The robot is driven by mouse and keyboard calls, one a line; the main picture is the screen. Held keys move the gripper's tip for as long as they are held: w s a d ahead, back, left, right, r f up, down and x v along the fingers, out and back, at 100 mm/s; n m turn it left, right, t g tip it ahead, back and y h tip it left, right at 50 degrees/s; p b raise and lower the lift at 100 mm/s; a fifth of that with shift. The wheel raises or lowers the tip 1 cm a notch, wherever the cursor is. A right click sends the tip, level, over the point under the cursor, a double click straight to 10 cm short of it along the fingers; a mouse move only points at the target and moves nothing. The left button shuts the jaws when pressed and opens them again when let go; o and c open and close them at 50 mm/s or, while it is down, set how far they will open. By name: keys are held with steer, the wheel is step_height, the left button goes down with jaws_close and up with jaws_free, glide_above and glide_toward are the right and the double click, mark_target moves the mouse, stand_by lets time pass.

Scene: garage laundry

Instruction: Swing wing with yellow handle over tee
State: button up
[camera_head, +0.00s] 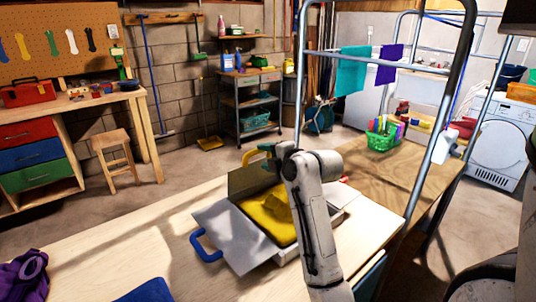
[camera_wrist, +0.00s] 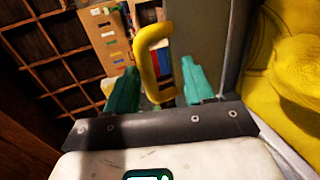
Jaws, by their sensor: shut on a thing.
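The yellow tee (camera_head: 268,213) lies on a pale folding board, partly hidden behind my arm; it also shows in the wrist view (camera_wrist: 288,85). The wing with the yellow handle is a grey panel (camera_head: 248,179) standing raised at the far side of the tee, also in the wrist view (camera_wrist: 204,38). Its yellow handle (camera_wrist: 146,62) sits between the teal fingers of my gripper (camera_wrist: 160,88). In the head view my gripper (camera_head: 262,158) is at the panel's top edge, shut on the handle. A pale wing with a blue handle (camera_head: 200,245) lies open at the left.
The board rests on a wooden table (camera_head: 130,245). A blue cloth (camera_head: 148,291) and a purple item (camera_head: 24,275) lie at its near left. A green basket (camera_head: 381,137) stands on the surface to the right. A metal rack frame (camera_head: 440,130) rises close on the right.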

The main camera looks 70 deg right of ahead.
steer(key=shift+s+f, duration=0.1)
steer(key=shift+f, duration=0.65)
steer(key=r+v, duration=0.1)
steer(key=v, duration=1)
steer(key=shift+r, duration=0.2)
steer(key=shift+w+r, duration=0.15)
steer(key=shift+w, duration=0.05)
